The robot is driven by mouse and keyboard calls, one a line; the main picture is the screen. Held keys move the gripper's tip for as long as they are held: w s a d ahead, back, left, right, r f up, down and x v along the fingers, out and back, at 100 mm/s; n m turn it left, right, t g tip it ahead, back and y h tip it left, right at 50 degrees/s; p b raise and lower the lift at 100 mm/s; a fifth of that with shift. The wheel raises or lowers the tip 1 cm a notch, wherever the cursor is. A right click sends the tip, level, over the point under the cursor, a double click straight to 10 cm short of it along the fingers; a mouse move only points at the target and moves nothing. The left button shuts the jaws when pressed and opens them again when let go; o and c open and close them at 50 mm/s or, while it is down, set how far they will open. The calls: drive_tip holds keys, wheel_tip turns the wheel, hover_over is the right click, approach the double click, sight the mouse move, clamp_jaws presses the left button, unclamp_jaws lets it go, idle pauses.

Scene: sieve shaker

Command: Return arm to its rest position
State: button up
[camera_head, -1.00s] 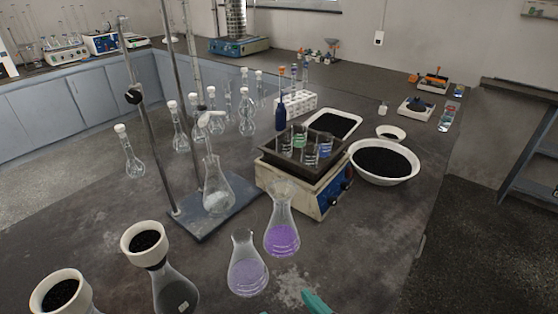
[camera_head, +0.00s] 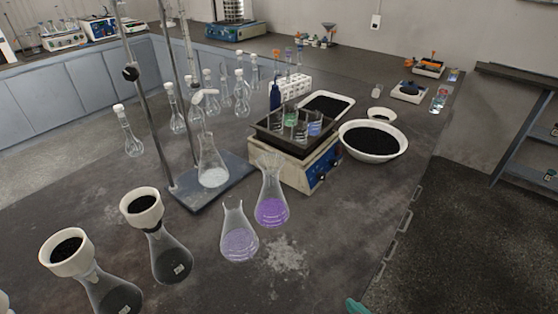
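Only a small teal tip (camera_head: 357,306) shows at the bottom edge of the head view. It looks like the end of my arm or gripper, and the rest is cut off. It is low in the picture, to the right of the purple flask (camera_head: 271,209) and apart from it. No held object shows, and I cannot tell how the fingers stand. The sieve shaker (camera_head: 236,32), a blue base with a metal stack, is at the back of the bench, far from the tip.
The dark bench (camera_head: 320,240) is clear between the teal tip and the flasks. Open floor (camera_head: 480,240) lies to the right.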

drive_tip(key=s+d+f+m+g+h, duration=0.3)
drive_tip(key=s+d+f+g, duration=0.5)
drive_tip(key=s+d+f, duration=0.4)
drive_tip(key=s+d+m, duration=0.1)
drive_tip(key=s+d, duration=0.1)
drive_tip(key=d, duration=0.2)
drive_tip(key=shift+s+d+f+h, duration=0.25)
drive_tip(key=shift+s+f+h, duration=0.05)
drive_tip(key=shift+s+f, duration=0.1)
